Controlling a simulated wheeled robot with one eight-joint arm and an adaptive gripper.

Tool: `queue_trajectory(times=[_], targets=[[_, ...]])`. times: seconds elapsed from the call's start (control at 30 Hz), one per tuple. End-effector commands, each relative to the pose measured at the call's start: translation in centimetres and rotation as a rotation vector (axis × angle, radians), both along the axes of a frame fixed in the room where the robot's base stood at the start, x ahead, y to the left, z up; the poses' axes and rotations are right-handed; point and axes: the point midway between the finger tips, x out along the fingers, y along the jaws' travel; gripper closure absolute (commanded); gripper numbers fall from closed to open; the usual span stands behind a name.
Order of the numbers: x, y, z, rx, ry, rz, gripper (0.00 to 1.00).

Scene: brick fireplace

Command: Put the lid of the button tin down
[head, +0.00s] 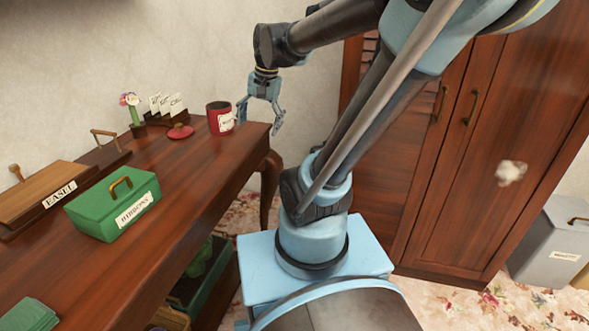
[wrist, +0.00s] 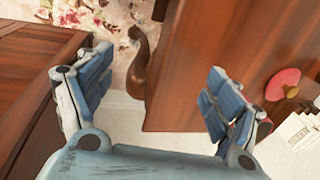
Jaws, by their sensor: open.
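The red button tin (head: 220,118) stands upright near the far right end of the wooden table, its top open and dark inside, with a white label on its side. Its red lid (head: 180,131) lies on the tabletop just left of the tin, apart from it, with a small knob up. The lid also shows at the right of the wrist view (wrist: 283,84). My gripper (head: 259,124) is open and empty, to the right of the tin over the table's end. In the wrist view its fingers (wrist: 150,95) are wide apart; the tin is mostly hidden there.
On the table (head: 190,190) are a green ribbons box (head: 113,205), a wooden easel box (head: 38,192), a card holder (head: 165,106) and a flower vase (head: 135,125) behind the lid. A wooden wardrobe (head: 460,150) stands at the right. The table's middle front is clear.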

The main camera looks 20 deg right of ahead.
Motion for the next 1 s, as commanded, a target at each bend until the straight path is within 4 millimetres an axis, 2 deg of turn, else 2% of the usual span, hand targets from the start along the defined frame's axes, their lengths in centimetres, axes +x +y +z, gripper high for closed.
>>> queue_trajectory(times=[0.03, 0.3, 0.5, 0.7, 1.0], targets=[[-1.4, -1.0, -0.9, -0.019, -0.017, 0.039, 0.17], [-7.4, -5.5, -6.1, -0.141, -0.088, 0.288, 0.17], [-10.4, -7.5, -9.4, -0.213, -0.114, 0.435, 0.17], [-11.5, -8.4, -10.7, -0.245, -0.121, 0.497, 0.17], [-11.5, -8.4, -10.8, -0.246, -0.121, 0.501, 0.17]])
